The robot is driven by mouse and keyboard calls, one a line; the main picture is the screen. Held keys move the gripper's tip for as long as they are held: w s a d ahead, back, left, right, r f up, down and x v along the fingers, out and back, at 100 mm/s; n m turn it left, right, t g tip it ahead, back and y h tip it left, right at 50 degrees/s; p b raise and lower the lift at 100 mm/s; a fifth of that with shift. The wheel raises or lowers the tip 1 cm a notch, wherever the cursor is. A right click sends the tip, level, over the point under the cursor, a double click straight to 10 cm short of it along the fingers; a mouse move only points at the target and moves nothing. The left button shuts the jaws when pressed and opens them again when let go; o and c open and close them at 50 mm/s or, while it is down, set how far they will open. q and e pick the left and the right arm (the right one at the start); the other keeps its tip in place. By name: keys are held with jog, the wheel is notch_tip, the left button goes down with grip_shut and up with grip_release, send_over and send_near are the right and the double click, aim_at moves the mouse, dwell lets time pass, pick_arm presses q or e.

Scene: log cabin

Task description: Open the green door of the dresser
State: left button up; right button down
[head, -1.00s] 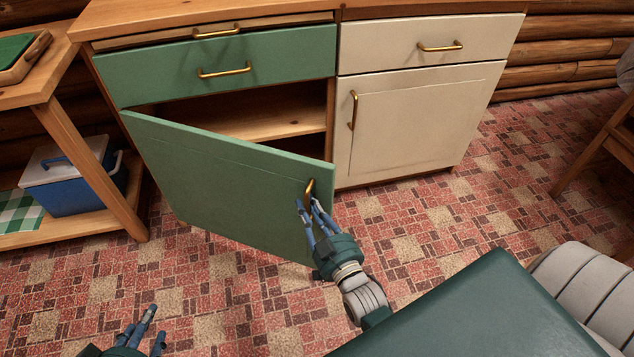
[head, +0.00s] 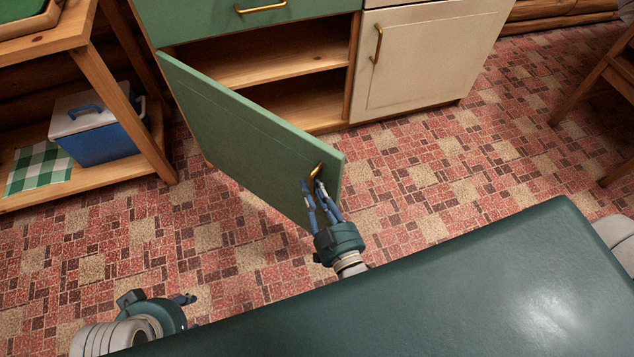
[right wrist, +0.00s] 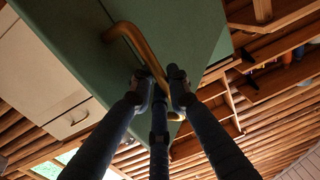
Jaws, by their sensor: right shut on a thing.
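The green door (head: 250,135) of the dresser (head: 352,70) stands part way open, hinged at its left side, with wooden shelves (head: 275,68) showing behind it. My right gripper (head: 318,192) is shut on the door's brass handle (head: 313,180) near the door's free edge. In the right wrist view the fingers close around the lower part of the handle (right wrist: 140,50), in front of the green door (right wrist: 180,30). My left gripper (head: 183,300) is low at the left, away from the dresser, its fingers mostly hidden behind its own wrist.
A wooden side shelf (head: 110,165) with a blue and white cooler (head: 95,128) and a green checked cloth (head: 40,168) stands at the left. A cream door (head: 430,60) beside the opening is closed. The red patterned floor is clear around the green door.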

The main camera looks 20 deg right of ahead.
jog(key=shift+s, duration=0.2)
jog(key=c, duration=1.7)
grip_release()
jog(key=s, duration=1.2)
jog(key=shift+d+r, duration=0.1)
jog(key=shift+d, duration=0.1)
